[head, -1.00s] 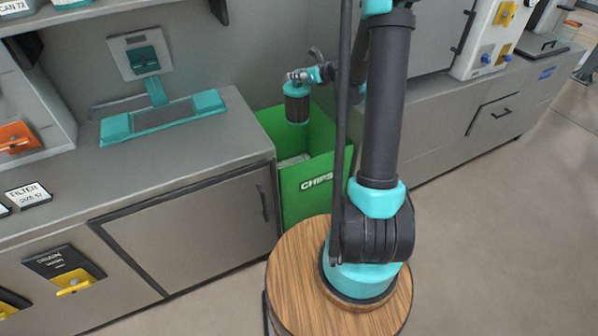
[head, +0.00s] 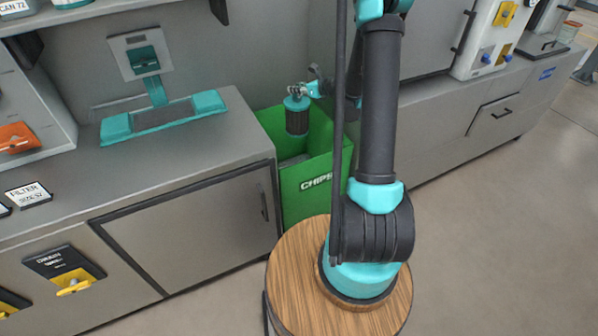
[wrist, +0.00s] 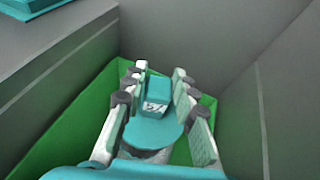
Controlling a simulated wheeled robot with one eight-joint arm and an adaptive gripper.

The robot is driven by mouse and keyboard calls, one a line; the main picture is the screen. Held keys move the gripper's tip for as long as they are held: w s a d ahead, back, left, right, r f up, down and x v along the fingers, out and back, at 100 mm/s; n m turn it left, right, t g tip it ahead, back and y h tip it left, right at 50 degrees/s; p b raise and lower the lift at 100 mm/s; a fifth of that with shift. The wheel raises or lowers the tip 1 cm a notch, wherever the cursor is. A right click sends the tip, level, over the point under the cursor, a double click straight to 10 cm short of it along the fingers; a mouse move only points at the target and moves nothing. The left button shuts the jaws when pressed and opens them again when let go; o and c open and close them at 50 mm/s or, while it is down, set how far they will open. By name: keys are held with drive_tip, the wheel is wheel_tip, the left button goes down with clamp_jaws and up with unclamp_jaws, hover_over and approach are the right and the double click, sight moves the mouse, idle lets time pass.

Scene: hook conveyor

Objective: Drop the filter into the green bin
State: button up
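The filter (head: 297,119) is a dark mesh cylinder with a teal cap. It hangs upright over the opening of the green bin (head: 315,188), which is marked CHIPS. Whether its lower end is below the rim I cannot tell. My gripper (head: 303,88) is above the filter and shut on the teal block on its cap. In the wrist view, my gripper (wrist: 159,82) has its fingers on both sides of the filter's teal block (wrist: 157,92), with green bin walls (wrist: 62,130) around. The mesh is hidden beneath the cap there.
A grey counter (head: 215,147) with a teal-framed tray (head: 165,117) stands left of the bin. Grey cabinets (head: 440,135) stand to the right, and a grey wall is behind the bin. A filter label card (head: 28,195) lies on the counter at the left.

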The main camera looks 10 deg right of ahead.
drive_tip(key=o, duration=0.4)
drive_tip(key=v, duration=1.2)
